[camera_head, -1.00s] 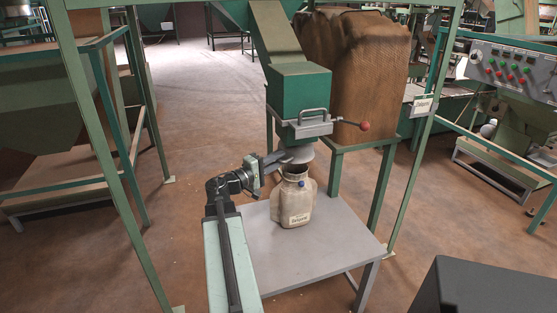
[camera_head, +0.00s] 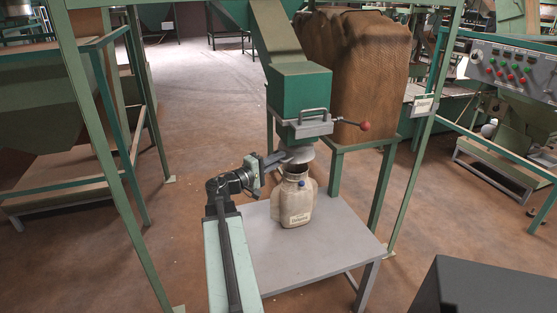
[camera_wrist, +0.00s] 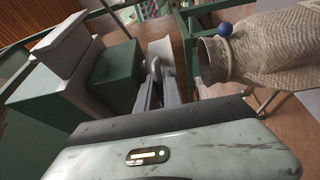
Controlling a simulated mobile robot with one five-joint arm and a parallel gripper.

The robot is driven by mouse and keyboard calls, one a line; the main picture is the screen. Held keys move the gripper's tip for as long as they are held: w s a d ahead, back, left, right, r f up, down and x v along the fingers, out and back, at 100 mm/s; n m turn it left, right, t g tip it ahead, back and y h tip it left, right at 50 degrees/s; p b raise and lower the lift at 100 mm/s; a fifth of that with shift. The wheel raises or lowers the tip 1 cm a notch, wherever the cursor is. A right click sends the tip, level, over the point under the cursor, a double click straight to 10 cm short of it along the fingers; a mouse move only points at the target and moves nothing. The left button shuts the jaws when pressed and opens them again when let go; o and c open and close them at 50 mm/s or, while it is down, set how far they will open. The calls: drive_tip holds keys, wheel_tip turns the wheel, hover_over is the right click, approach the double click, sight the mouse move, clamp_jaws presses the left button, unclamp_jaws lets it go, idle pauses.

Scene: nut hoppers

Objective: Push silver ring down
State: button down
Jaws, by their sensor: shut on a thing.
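The silver ring (camera_head: 299,154) sits at the bottom outlet of the green hopper (camera_head: 300,95), like a flared collar. It stands above the open mouth of the cloth bag (camera_head: 296,205); I cannot tell whether they touch. My gripper (camera_head: 277,158) reaches in from the left at ring height and is shut on the ring's side. In the wrist view, my gripper (camera_wrist: 157,68) points at the pale metal ring (camera_wrist: 163,50), between the hopper on the left and the bag (camera_wrist: 270,50) on the right. The exact contact at the fingertips is partly hidden.
The bag stands on a grey table (camera_head: 340,245) with free room in front and to the right. A red-knobbed lever (camera_head: 365,126) sticks out right of the hopper. Green frame posts (camera_head: 105,145) stand at both sides. A brown sack (camera_head: 365,75) is behind.

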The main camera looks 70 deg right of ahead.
idle(0.8)
wheel_tip(320, 180, down, 8)
drive_tip(key=b, duration=0.8)
drive_tip(key=c, duration=1.8)
unclamp_jaws()
drive_tip(key=shift+o, duration=0.2)
drive_tip(key=shift+a, duration=0.1)
drive_tip(key=v, duration=0.7)
drive_tip(key=shift+w+a, duration=0.2)
drive_tip(key=shift+a, duration=0.05)
drive_tip(key=shift+f, duration=0.1)
